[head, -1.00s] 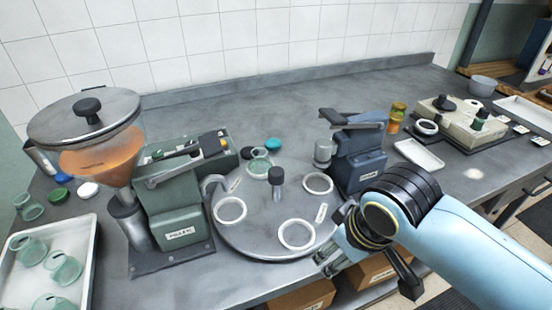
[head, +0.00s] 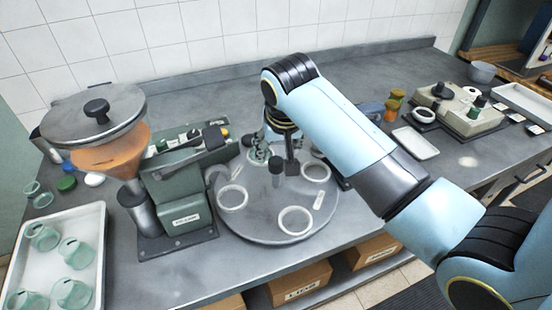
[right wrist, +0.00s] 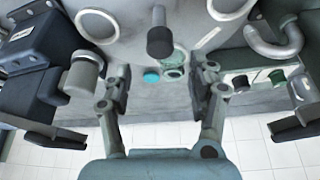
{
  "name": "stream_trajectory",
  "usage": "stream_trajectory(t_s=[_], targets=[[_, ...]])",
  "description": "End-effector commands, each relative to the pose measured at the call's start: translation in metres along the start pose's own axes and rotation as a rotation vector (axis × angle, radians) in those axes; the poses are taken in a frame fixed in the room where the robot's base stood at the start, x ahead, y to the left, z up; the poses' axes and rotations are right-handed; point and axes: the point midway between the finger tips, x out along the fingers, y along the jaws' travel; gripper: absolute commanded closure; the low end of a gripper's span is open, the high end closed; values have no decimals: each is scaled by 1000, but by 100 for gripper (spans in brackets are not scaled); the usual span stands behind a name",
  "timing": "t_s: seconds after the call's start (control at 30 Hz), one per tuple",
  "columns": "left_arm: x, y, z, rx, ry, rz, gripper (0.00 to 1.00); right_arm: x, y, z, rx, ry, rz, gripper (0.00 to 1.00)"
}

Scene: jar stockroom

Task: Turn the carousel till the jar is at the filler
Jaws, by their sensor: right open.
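The carousel (head: 262,228) is a grey round disc with white ring seats and a dark-knobbed post (head: 276,172) in its middle. The small green glass jar (head: 257,157) is at its back edge, partly hidden by my right gripper (head: 275,158). The jar (right wrist: 176,58) also shows in the right wrist view, just beyond the post. My right gripper (right wrist: 162,78) is open and empty, its fingers spread on both sides of the jar's area; contact cannot be told. The green filler (head: 178,198), with an orange-filled hopper, stands at the carousel's left. My left gripper is not in view.
A blue-grey machine (right wrist: 38,62) stands right of the carousel, mostly behind my arm in the head view. A teal lid (right wrist: 152,76) lies near the back edge. A white tray (head: 97,235) holds several green jars at left.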

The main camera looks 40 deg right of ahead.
Motion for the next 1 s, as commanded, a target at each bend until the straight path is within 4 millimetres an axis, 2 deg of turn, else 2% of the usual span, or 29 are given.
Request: stream_trajectory(t_s=[0.2, 0.33, 0.5, 0.77, 1.0], targets=[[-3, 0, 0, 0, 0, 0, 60, 44, 1, 0, 0, -1, 1, 41], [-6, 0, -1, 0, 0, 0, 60, 59, 0, 0, 0, 0, 1, 41], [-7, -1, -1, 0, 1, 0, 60, 69, 0, 0, -1, 1, 0, 41], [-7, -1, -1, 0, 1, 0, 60, 70, 0, 0, -1, 1, -1, 41], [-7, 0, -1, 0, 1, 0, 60, 70, 0, 0, -1, 1, 0, 73]])
